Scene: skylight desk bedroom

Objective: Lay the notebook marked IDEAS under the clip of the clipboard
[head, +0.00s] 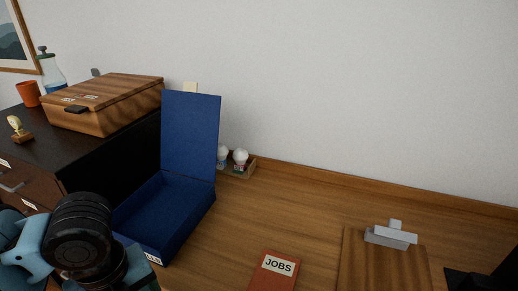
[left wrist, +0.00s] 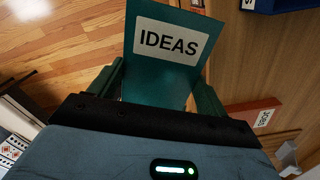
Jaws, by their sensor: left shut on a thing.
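The teal notebook marked IDEAS (left wrist: 150,88) is between the fingers of my left gripper (left wrist: 158,92), which is shut on it; its white label faces the left wrist camera. In the head view my left arm enters at the lower left, and the held notebook cannot be made out there. The wooden clipboard (head: 383,268) lies on the desk at the lower right, cut off by the bottom edge. Its grey clip (head: 390,236) is at its far end, with nothing visible under it. My right gripper cannot be identified in either view.
A red notebook marked JOBS (head: 275,271) lies left of the clipboard. An open blue box (head: 173,210) stands further left. A wooden box (head: 105,100) sits on a dark cabinet. A dark shape (head: 478,281) is at the right edge. Desk behind the clipboard is clear.

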